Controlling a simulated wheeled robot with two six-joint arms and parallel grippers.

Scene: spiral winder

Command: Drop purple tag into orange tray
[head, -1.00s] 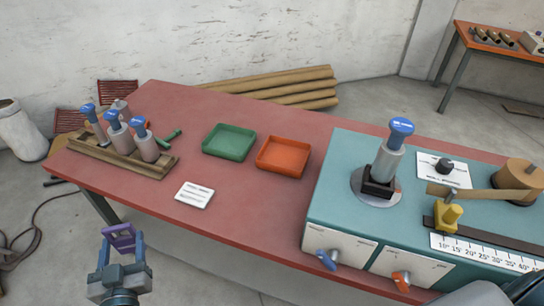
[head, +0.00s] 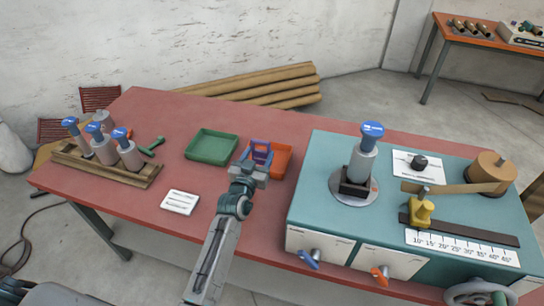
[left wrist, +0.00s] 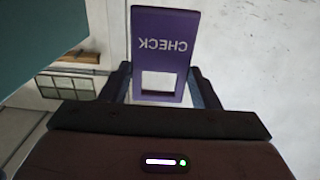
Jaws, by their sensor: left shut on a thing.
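The purple tag (head: 262,147) is held upright between the fingers of my left gripper (head: 257,165). In the left wrist view the purple tag (left wrist: 160,22) shows the word CHECK, reversed, and a square opening, with a finger of my left gripper (left wrist: 160,85) on each side. The orange tray (head: 284,161) lies on the red table, partly hidden behind the tag and gripper. In the head view the tag overlaps the tray's left part; its height above the tray is hard to tell. My right gripper is not in view.
A green tray (head: 212,147) sits just left of the orange one. A teal machine bench (head: 320,195) stands close on the right. A wooden rack (head: 120,173) with blue-topped cylinders and a white card (head: 180,202) are at the left.

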